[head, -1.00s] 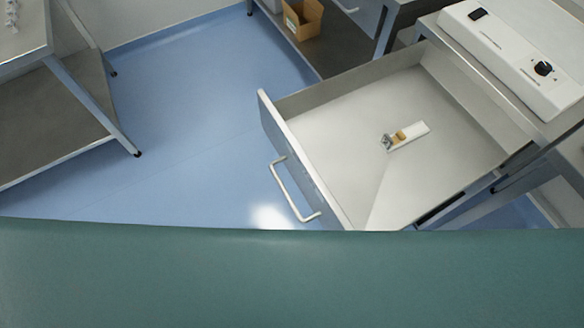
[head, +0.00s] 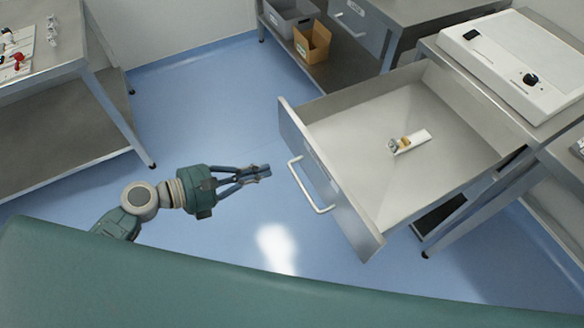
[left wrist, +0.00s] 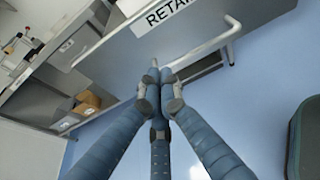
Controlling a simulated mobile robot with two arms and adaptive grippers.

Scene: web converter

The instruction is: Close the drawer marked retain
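The drawer marked retain (head: 330,190) is pulled far out of its bench, its metal front facing left with a bar handle (head: 308,190). Its label, partly cut off as "RETAI", shows in the left wrist view (left wrist: 167,15), with the handle (left wrist: 233,42) to the right of it. A small white piece with a tan and metal part (head: 411,142) lies inside the drawer. My left gripper (head: 265,171) has its fingertips together and empty, a short way left of the handle and apart from it. In the left wrist view its fingers (left wrist: 157,85) converge below the label. My right gripper is not in view.
A white device with black knobs (head: 510,60) sits on the bench above the drawer. Another drawer, closed (head: 355,25), and a cardboard box (head: 310,42) on a low shelf are behind. A table (head: 60,110) stands at left. Blue floor (head: 210,110) between is clear.

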